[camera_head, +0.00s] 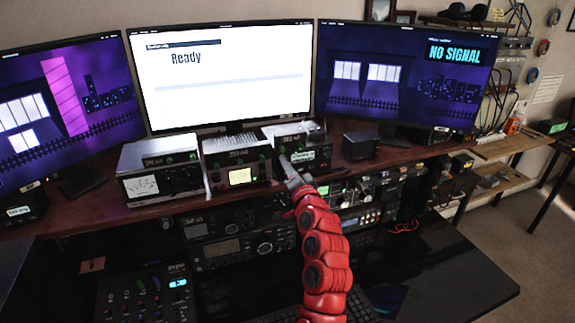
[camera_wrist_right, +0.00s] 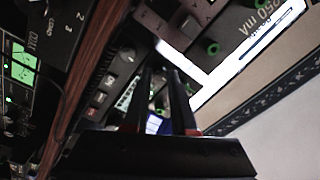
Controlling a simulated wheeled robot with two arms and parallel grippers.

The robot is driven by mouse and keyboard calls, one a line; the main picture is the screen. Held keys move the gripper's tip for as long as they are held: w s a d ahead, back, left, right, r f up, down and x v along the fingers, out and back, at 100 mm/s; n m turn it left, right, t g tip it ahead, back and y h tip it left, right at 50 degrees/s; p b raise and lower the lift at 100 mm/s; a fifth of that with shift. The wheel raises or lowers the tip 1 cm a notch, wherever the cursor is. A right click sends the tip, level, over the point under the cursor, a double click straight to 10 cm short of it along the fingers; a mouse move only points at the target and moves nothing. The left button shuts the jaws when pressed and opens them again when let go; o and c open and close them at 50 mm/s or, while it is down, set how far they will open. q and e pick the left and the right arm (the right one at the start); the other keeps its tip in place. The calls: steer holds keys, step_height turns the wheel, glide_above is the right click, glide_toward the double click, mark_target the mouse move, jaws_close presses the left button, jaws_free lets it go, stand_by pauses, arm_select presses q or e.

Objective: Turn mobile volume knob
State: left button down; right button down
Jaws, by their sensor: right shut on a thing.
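My right arm, red, reaches up from the bottom of the head view to the desk-top radio units. Its gripper (camera_head: 288,163) is at the front of the right-hand unit (camera_head: 308,157), near that unit's left side. The gripper is shut on a small knob, which the fingers mostly hide. In the right wrist view the two dark fingers (camera_wrist_right: 165,78) point away from me, close together, against a panel with green-ringed knobs. I cannot read a label that names the knob. My left gripper is not in view.
A meter unit (camera_head: 160,185) and a middle unit with a lit display (camera_head: 238,177) stand to the left. Three monitors stand behind; the middle one (camera_head: 225,75) reads "Ready", the right one (camera_head: 405,75) "NO SIGNAL". More radios (camera_head: 240,245) fill the shelf below.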

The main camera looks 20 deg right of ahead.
stand_by(0.3)
steer(key=c, duration=0.7)
jaws_free()
steer(key=s+p, duration=0.1)
steer(key=s, duration=0.4)
steer(key=s+p, duration=0.2)
steer(key=s, duration=0.4)
steer(key=s+f+p, duration=0.1)
steer(key=s+p, duration=0.1)
steer(key=s, duration=0.4)
steer(key=shift+s+d+f, duration=0.1)
steer(key=shift+s, duration=0.05)
steer(key=shift+f+m, duration=0.1)
steer(key=shift+m, duration=0.2)
